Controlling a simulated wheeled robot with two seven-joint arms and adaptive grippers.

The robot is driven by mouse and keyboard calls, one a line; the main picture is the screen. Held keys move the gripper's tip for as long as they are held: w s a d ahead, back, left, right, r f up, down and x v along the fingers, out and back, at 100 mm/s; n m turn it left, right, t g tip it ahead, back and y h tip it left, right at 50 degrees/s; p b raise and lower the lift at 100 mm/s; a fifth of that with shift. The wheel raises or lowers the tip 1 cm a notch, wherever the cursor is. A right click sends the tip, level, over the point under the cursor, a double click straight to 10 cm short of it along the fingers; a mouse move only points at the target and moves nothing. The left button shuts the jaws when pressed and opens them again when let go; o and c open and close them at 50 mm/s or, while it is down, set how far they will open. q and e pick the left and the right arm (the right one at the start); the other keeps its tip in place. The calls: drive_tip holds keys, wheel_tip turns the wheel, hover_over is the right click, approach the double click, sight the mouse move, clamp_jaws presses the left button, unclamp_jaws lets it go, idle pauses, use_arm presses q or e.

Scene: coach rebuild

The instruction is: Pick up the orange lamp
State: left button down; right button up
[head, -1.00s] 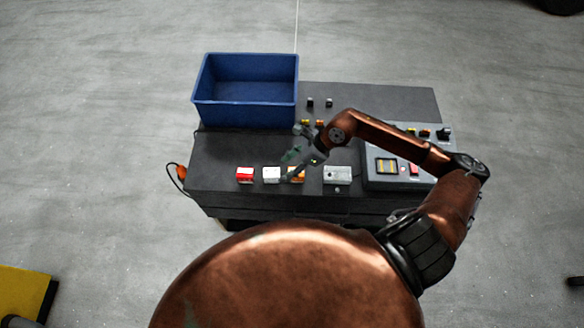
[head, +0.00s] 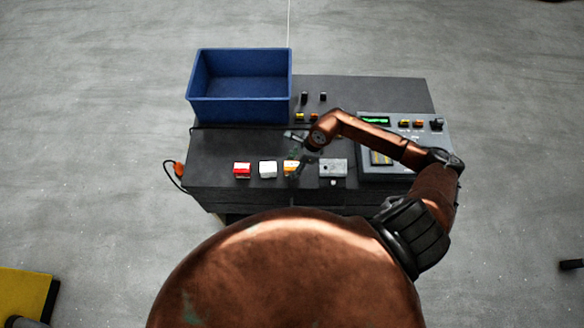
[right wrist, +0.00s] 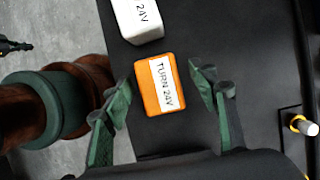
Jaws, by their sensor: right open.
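The orange lamp (head: 290,167) stands in the front row on the dark bench in the head view, partly hidden by my right gripper. The right wrist view shows it from above as an orange block (right wrist: 147,88) with a white label reading "TURN 24V". My right gripper (right wrist: 161,88) is open, with one green finger on each side of the lamp. I see gaps between the fingers and the lamp. In the head view the right gripper (head: 300,156) is small and dark over the lamp. My left gripper is not in view.
A white block (head: 268,169) marked "24V" and a red block (head: 242,169) stand left of the lamp. A grey box (head: 333,168) is on its right. A blue bin (head: 240,108) stands behind at left, and a control panel (head: 404,148) at right.

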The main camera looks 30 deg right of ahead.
drive_tip(key=shift+c, duration=0.6)
drive_tip(key=c, duration=1.2)
drive_tip(key=shift+r, duration=0.1)
